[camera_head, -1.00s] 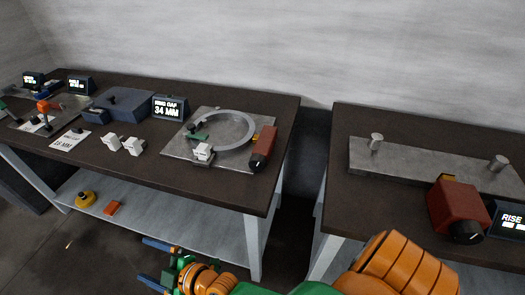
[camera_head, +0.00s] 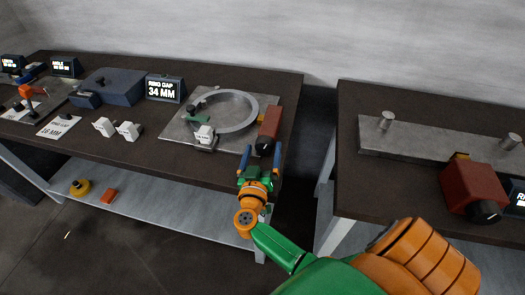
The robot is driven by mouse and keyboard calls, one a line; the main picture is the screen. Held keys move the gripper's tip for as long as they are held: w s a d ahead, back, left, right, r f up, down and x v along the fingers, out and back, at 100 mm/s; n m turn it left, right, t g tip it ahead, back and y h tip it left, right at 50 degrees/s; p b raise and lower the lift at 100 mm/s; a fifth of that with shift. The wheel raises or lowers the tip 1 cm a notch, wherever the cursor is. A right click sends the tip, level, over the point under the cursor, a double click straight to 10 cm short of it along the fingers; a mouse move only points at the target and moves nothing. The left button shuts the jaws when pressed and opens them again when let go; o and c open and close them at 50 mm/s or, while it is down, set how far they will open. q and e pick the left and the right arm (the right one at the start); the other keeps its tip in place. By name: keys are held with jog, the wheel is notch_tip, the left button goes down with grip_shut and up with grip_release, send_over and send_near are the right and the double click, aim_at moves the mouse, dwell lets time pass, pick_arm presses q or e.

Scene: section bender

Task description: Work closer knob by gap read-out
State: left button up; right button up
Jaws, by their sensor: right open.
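The ring-gap read-out (camera_head: 165,88) stands on the left bench and shows "RING GAP 34 MM". Right of it a grey metal ring (camera_head: 252,103) lies on a steel plate (camera_head: 181,133). A red block (camera_head: 270,121) stands at the plate's right edge, with a black knob (camera_head: 264,146) on its near end. My right gripper (camera_head: 261,158) is open, its two blue fingers pointing at the knob from the near side. The fingertips look close to the knob; I cannot tell whether they touch it. My left gripper is out of view.
White blocks (camera_head: 128,131) and a card marked "16 MM" (camera_head: 58,127) lie left of the plate. A blue-grey box (camera_head: 112,86) stands behind them. The right bench holds another red block (camera_head: 472,187) with a knob. A gap separates the benches.

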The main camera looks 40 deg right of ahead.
jog(key=c, duration=1.4)
jog(key=shift+s+r+m+p, duration=0.1)
jog(key=shift+m+p, duration=0.25)
jog(key=shift+m, duration=0.65)
jog(key=m, duration=0.3)
jog(key=shift+m, duration=0.4)
jog(key=o, duration=1.4)
